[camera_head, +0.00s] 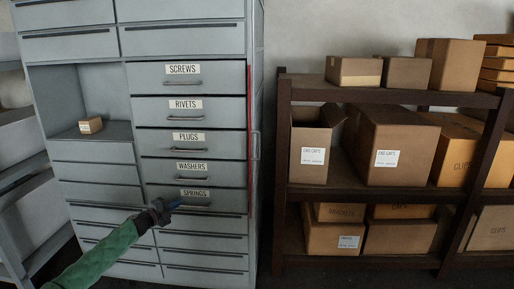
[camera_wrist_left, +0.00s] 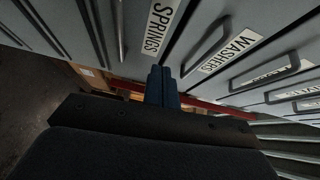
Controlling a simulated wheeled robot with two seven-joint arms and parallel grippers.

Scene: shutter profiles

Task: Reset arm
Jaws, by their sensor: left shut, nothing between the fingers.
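My left gripper (camera_head: 173,204) is in front of the lower drawers of the grey cabinet (camera_head: 256,60), near the SPRINGS drawer (camera_head: 160,194) and its handle. Its green-sleeved arm comes in from the lower left. In the left wrist view the blue fingers (camera_wrist_left: 162,88) are together with nothing between them. The SPRINGS label (camera_wrist_left: 160,25) and WASHERS label (camera_wrist_left: 231,51) show beyond them. I cannot tell whether the fingers touch the drawer front. My right gripper is in neither view.
Drawers labelled SCREWS (camera_head: 183,69), RIVETS, PLUGS and WASHERS sit above SPRINGS. A small box (camera_head: 91,125) stands in an open cabinet bay at left. A dark shelf rack (camera_head: 282,150) with several cardboard boxes stands to the right.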

